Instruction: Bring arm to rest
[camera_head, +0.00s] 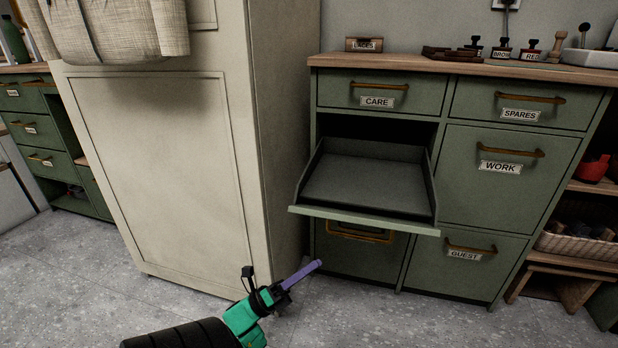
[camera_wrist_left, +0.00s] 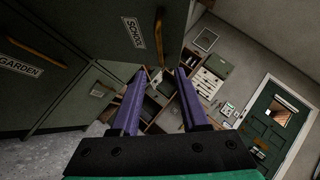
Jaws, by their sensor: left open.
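My left gripper (camera_head: 318,264) is low in the head view, in front of the pale cabinet and left of the green drawer unit. Its green and black wrist comes in from the bottom, with purple fingers pointing up and right. In the left wrist view the two purple fingers (camera_wrist_left: 158,76) stand apart with nothing between them. The gripper is open and empty. It appears apart from the furniture. My right gripper is in neither view.
An open drawer (camera_head: 366,215) sticks out of the green drawer unit (camera_head: 402,119), and looks empty. A tall pale cabinet (camera_head: 160,180) stands left of it. The grey floor (camera_head: 380,320) in front looks clear. A green cabinet (camera_wrist_left: 40,40) labelled GARDEN and SCHOOL fills the wrist view's left.

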